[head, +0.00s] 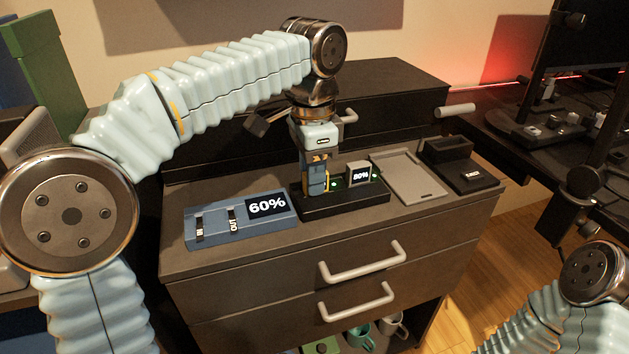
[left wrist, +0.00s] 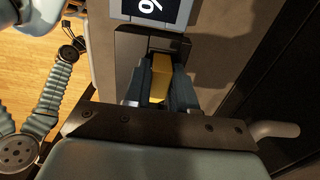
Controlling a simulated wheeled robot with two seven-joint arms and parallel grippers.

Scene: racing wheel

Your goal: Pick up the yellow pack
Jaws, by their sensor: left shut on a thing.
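The yellow pack (left wrist: 161,76) sits upright between the fingers of my left gripper (left wrist: 160,95) in the left wrist view. In the head view my left gripper (head: 318,186) points down over the left part of a black dock (head: 345,204) on the cabinet top. It is shut on the pack, and only a thin yellow strip shows beside the fingers. The fingers hide most of the pack; I cannot tell whether its base still touches the dock. My right arm shows at the lower right, but its finger opening is not clear.
A blue box (head: 240,220) reading 60% lies left of the dock. A grey block (head: 359,171) with an 80% display stands in the dock's right part. A grey tray (head: 409,177) and a black holder (head: 459,165) are farther right. Drawer handles (head: 362,262) project from the cabinet front.

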